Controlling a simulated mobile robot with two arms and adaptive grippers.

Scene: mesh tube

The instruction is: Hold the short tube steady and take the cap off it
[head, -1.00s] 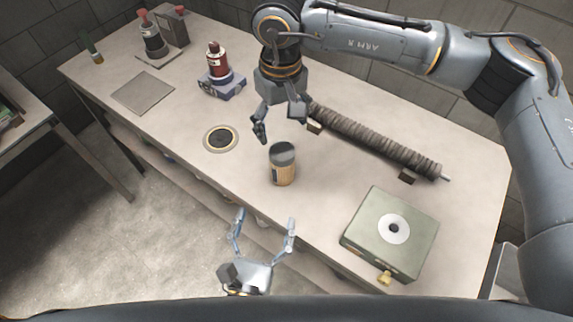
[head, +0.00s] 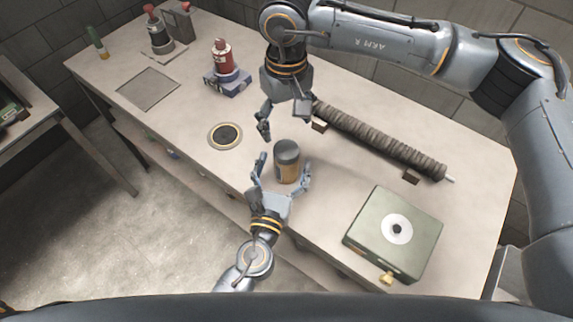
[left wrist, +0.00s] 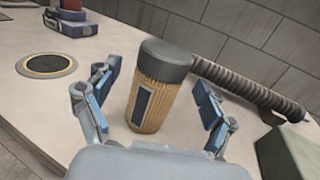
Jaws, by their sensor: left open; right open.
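The short tube (head: 288,172) stands upright near the table's front edge, with a ribbed tan body and a dark grey cap (head: 287,148) on top. In the left wrist view the tube (left wrist: 146,108) and its cap (left wrist: 166,60) show large between my fingers. My left gripper (head: 282,172) is open, one finger on each side of the tube, with gaps visible in the left wrist view (left wrist: 155,100). My right gripper (head: 284,125) is open and empty, pointing down above and just behind the cap.
A long ribbed hose (head: 380,140) lies on small blocks behind the tube. A green box (head: 395,235) with a brass knob stands at the right. A dark round disc (head: 225,135) lies left of the tube. A red bottle on a blue stand (head: 227,82) is farther back.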

